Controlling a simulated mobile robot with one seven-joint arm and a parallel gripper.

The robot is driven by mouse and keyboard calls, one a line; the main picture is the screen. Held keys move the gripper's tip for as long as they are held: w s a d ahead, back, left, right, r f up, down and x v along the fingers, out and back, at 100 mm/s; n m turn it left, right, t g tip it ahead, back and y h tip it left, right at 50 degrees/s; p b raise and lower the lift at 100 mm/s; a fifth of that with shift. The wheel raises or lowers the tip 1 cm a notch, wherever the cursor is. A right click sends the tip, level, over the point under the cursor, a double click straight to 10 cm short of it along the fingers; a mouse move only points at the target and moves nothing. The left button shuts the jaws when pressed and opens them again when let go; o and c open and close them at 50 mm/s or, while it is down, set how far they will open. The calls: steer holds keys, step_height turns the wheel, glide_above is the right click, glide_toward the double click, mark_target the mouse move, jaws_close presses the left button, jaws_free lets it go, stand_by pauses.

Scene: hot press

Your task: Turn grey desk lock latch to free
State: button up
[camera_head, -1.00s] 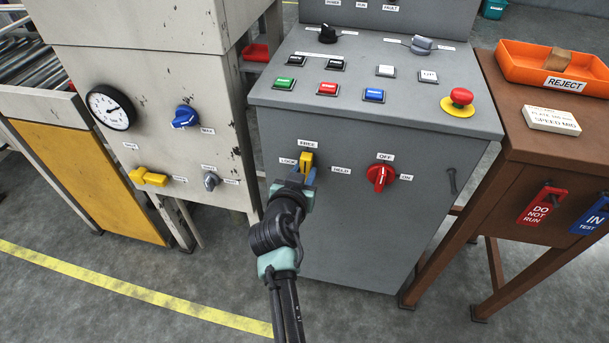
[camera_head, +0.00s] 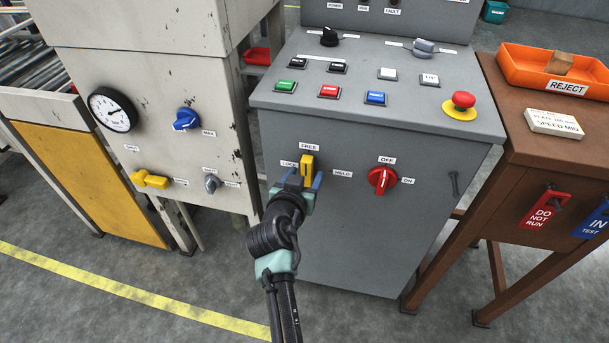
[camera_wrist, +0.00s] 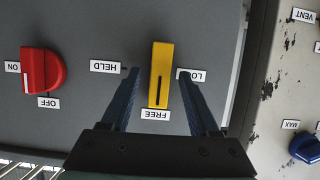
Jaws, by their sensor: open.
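The yellow latch (camera_head: 307,166) is on the front of the grey desk (camera_head: 345,240). It stands upright with its end at the FREE label (camera_head: 309,147). In the wrist view, which is upside down, the latch (camera_wrist: 161,70) has its dark line toward the FREE label (camera_wrist: 155,114). The HELD label (camera_wrist: 105,67) and the partly hidden LOCK label (camera_wrist: 191,76) lie on either side. My gripper (camera_head: 304,179) is open at the latch, with one blue finger on each side. In the wrist view, gaps show between the latch and both fingers of my gripper (camera_wrist: 158,76).
A red OFF/ON knob (camera_head: 381,180) is to the right on the same panel. The cream machine (camera_head: 150,90) at left has a blue knob (camera_head: 186,119) and a yellow handle (camera_head: 150,179). A brown table (camera_head: 545,155) stands close on the right.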

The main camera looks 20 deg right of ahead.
steer(key=shift+r, duration=0.1)
steer(key=p+v, duration=0.2)
steer(key=v, duration=1.1)
steer(key=shift+p, duration=0.4)
